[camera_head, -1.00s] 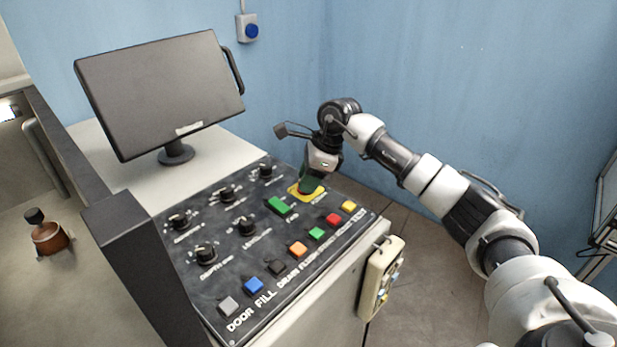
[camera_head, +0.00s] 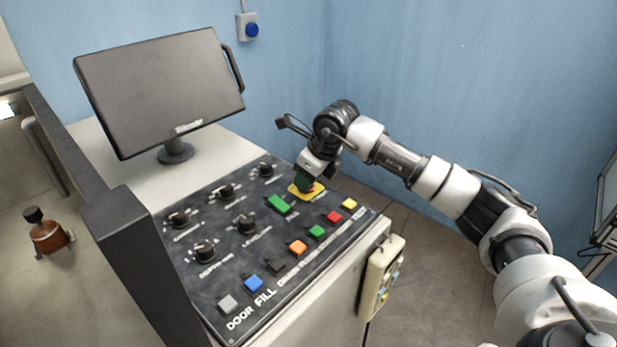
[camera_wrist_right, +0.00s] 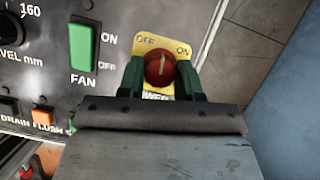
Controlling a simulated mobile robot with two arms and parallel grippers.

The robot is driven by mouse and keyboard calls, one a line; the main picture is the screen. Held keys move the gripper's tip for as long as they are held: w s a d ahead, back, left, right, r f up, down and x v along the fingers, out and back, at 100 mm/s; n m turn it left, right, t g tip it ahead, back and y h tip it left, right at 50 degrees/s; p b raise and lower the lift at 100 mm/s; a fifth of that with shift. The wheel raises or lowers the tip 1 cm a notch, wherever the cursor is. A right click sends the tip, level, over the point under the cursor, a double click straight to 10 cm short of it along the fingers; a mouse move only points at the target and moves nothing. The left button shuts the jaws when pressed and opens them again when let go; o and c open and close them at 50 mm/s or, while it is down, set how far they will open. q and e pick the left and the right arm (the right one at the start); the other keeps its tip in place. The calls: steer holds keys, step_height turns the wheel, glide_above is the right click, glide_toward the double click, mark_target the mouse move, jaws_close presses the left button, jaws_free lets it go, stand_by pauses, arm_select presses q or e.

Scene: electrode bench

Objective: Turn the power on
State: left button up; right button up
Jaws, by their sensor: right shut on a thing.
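The power switch is a red round knob (camera_wrist_right: 160,68) on a yellow plate (camera_wrist_right: 148,42) marked OFF on the left and ON on the right. In the right wrist view its pale pointer line stands nearly upright, between the two marks. My right gripper (camera_wrist_right: 161,75) has its green fingers on both sides of the knob, shut on it. In the head view the gripper (camera_head: 306,186) comes down over the yellow plate (camera_head: 294,190) at the back right of the black panel and hides most of the knob. My left gripper is not in view.
The black control panel (camera_head: 220,285) carries several dials and coloured buttons. A green FAN switch (camera_wrist_right: 83,47) sits left of the knob. A monitor (camera_head: 160,90) stands behind. A beige pendant (camera_head: 380,280) hangs on the panel's right side. Open floor lies right of the bench.

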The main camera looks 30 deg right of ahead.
steer(key=m, duration=0.2)
steer(key=m+h+b, duration=0.1)
steer(key=m, duration=0.1)
steer(key=shift+a+m+t+h, duration=0.1)
steer(key=shift+m+t+h, duration=0.2)
steer(key=shift+a+m+h+b, duration=0.1)
steer(key=shift+m+h+b, duration=0.7)
steer(key=shift+m, duration=1.4)
steer(key=o, duration=0.9)
steer(key=shift+r, duration=0.1)
steer(key=v, duration=1)
steer(key=shift+s+a+r, duration=0.1)
steer(key=shift+a+r, duration=0.1)
steer(key=shift+r, duration=0.15)
